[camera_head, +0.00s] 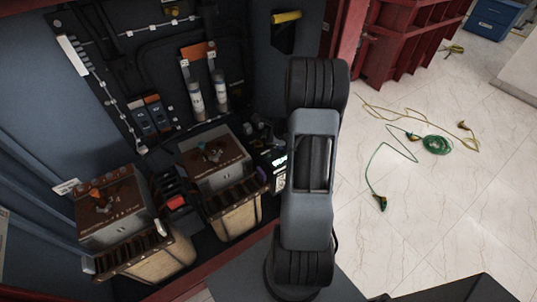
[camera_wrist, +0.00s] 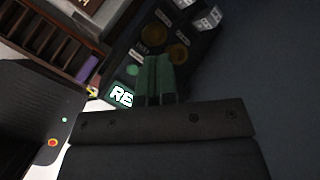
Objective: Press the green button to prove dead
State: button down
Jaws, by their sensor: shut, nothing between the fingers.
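A dark device panel (camera_wrist: 205,48) fills the upper part of the wrist view. It carries a lit display (camera_wrist: 122,94) that reads "RE", the rest being hidden by my gripper. A dim green round button (camera_wrist: 132,70) sits just left of my fingers, and two dull yellow-brown round spots show above and right of them. My gripper (camera_wrist: 157,62) is shut and empty, its fingertips over the panel close to the green button. I cannot tell whether they touch the panel. In the head view the device's lit display (camera_head: 279,161) shows beside my arm, which hides my gripper there.
Two transformer units, one at left (camera_head: 115,205) and one in the middle (camera_head: 215,160), stand in the dark cabinet. A red slatted crate (camera_head: 410,40) is at the back. Green and yellow cables (camera_head: 436,145) lie on the pale tiled floor at right, which is otherwise open.

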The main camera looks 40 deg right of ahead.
aim_at(268, 155)
jog(key=shift+f, duration=0.15)
notch_tip(268, 155, down, 8)
jog(key=b, duration=0.5)
jog(key=shift+b, duration=0.35)
jog(key=shift+f+b, duration=0.25)
jog(key=shift+b, duration=0.25)
jog(key=shift+f+b, duration=0.9)
jog(key=shift+b, duration=0.45)
dwell(2.0)
jog(key=shift+r, duration=0.2)
jog(key=shift+r+p, duration=0.5)
jog(key=shift+r, duration=0.2)
jog(key=shift+r, duration=0.1)
jog(key=shift+r+p, duration=1.7)
jog(key=shift+r, duration=0.75)
